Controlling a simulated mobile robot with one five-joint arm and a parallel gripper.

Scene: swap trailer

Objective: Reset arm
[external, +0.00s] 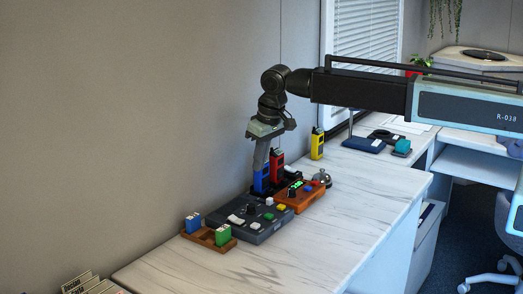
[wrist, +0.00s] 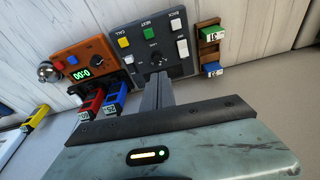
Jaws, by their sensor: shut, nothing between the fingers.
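My gripper (external: 260,165) hangs down from my raised arm over the back of the counter. Its narrow fingers are together with nothing between them. In the wrist view my gripper (wrist: 157,84) points toward the dark grey control box. That dark box (external: 247,219) carries several coloured buttons and a dial; it also shows in the wrist view (wrist: 150,67). In the external view the fingers overlap the area by the blue radio (external: 261,181). I cannot tell whether they touch anything.
An orange timer box (external: 305,197), a bell (external: 322,178) and a red radio (external: 277,165) stand right of the dark box. A yellow radio (external: 317,146) stands farther back. A wooden tray (external: 208,238) holds blue and green blocks. The front of the marble counter (external: 340,235) is clear.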

